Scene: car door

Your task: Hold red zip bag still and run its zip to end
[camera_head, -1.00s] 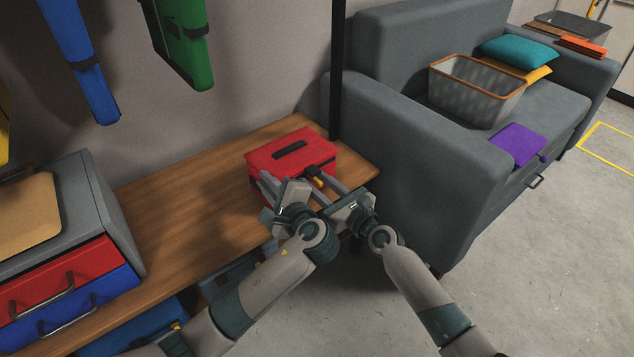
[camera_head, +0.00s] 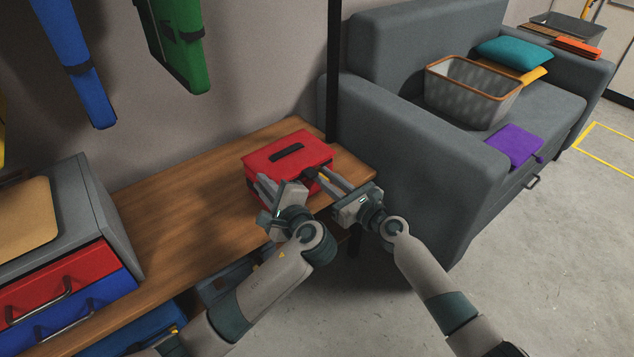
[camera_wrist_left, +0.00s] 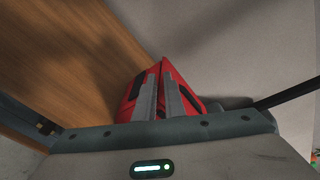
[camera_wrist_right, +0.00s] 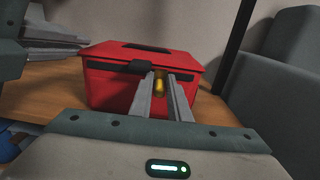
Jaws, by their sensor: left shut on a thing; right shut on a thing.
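The red zip bag (camera_head: 285,152) sits upright on the wooden bench near its right end, with a black handle on top. It also shows in the right wrist view (camera_wrist_right: 110,91), with a dark zip strip along the upper front and a black slider (camera_wrist_right: 141,67). My left gripper (camera_head: 263,185) is shut on the bag's front left side; in the left wrist view its fingers hide the exact grip (camera_wrist_left: 160,90). My right gripper (camera_head: 325,173) is at the bag's front, shut on the yellow zip pull (camera_wrist_right: 159,86) below the slider.
The wooden bench (camera_head: 165,220) is clear left of the bag, up to a grey drawer unit (camera_head: 95,205). A dark post (camera_head: 334,70) stands behind the bag. A grey sofa (camera_head: 415,175) is close on the right, with a basket (camera_head: 470,95) on it.

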